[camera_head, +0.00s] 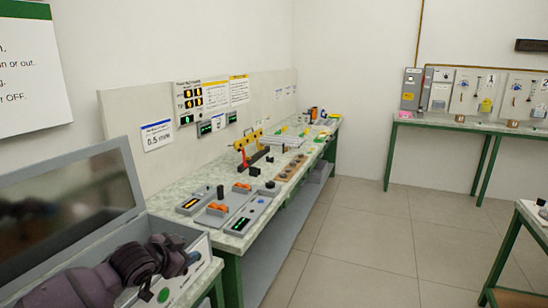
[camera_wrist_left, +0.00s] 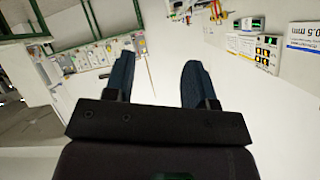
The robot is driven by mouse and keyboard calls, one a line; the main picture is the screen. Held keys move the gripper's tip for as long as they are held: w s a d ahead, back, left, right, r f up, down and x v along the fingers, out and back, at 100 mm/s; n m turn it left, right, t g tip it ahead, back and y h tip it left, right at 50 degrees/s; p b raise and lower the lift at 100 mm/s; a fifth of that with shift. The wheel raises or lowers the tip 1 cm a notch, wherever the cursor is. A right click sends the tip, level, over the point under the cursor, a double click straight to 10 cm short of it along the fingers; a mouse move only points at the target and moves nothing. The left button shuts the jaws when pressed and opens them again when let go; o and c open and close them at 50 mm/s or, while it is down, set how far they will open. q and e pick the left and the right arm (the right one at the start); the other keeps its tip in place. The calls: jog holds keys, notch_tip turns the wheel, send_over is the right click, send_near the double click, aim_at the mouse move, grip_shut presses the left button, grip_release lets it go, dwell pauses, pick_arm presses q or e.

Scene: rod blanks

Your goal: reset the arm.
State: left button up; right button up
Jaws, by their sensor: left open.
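My left arm comes in at the lower left of the head view, dark and purplish, over a grey machine with a raised dark lid (camera_head: 70,200). My left gripper (camera_head: 188,260) is at the arm's far end, low above the machine's front. In the left wrist view, the left gripper (camera_wrist_left: 158,78) shows two dark blue fingers spread apart with nothing between them. My right arm and gripper are in neither view.
A long green-legged bench (camera_head: 262,192) runs along the left wall with grey trays (camera_head: 232,212), a yellow fixture (camera_head: 247,139) and small parts. Another bench (camera_head: 470,126) stands at the back right. A table edge (camera_head: 527,215) shows at right. The tiled floor (camera_head: 360,235) between is clear.

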pick_arm(q)
jog(key=s+a+f+n+y, duration=0.1)
jog(key=s+f+n, duration=0.1)
jog(key=s+f, duration=0.5)
jog(key=s+a+f+n+y, duration=0.2)
jog(key=s+f, duration=0.6)
jog(key=s, duration=0.9)
jog(key=s+a+f+n+y, duration=0.1)
jog(key=s+f+n, duration=0.3)
jog(key=s+f, duration=0.4)
jog(key=s+a, duration=0.1)
jog(key=s, duration=0.3)
jog(key=shift+f+y, duration=0.25)
jog(key=shift+y, duration=0.05)
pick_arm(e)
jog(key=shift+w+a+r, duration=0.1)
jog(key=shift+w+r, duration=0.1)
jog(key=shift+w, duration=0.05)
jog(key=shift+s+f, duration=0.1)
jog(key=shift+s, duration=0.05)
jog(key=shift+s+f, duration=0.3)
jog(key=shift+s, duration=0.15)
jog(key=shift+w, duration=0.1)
